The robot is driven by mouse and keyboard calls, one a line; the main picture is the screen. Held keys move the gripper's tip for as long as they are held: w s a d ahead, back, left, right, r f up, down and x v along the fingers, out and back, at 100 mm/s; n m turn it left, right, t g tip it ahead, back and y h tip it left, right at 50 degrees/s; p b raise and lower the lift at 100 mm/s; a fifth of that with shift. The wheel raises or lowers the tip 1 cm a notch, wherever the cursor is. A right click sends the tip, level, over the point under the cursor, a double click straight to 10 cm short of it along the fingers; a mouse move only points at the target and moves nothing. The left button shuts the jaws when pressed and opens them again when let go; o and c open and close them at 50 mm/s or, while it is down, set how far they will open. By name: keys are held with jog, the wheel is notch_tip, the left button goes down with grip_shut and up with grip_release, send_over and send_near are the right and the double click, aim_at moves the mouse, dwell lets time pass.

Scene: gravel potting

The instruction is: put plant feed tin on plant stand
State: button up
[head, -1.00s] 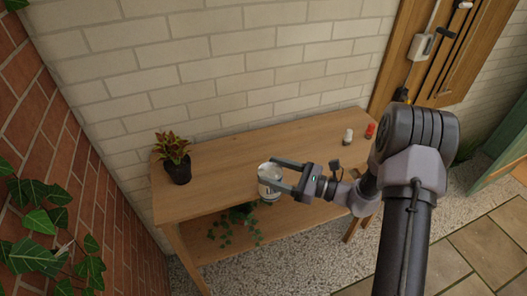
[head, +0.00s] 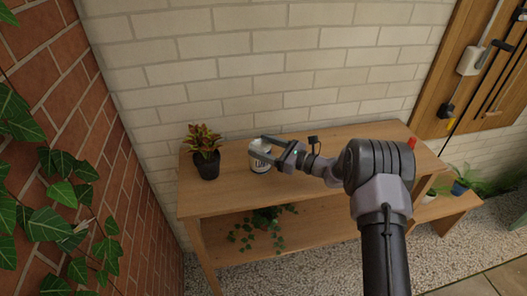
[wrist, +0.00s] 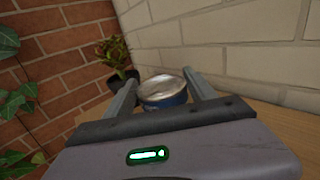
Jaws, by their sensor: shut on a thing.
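The plant feed tin (head: 260,158) is a pale round tin with dark print. It is upright at or just above the top of the wooden plant stand (head: 330,147), right of the potted plant; I cannot tell if its base touches. My gripper (head: 267,147) reaches in from the right and is shut on the tin, a finger on either side. In the wrist view the tin (wrist: 163,90) shows a silvery lid and a blue side between the fingers. The tin's lower part is hidden there.
A potted plant (head: 206,162) with reddish leaves stands left of the tin, close by. A brick wall is on the left and a pale wall behind. A trailing plant (head: 262,222) is on the lower shelf. A red-topped item (head: 411,143) shows at the right.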

jog(key=shift+f, duration=0.1)
jog(key=o, duration=1.8)
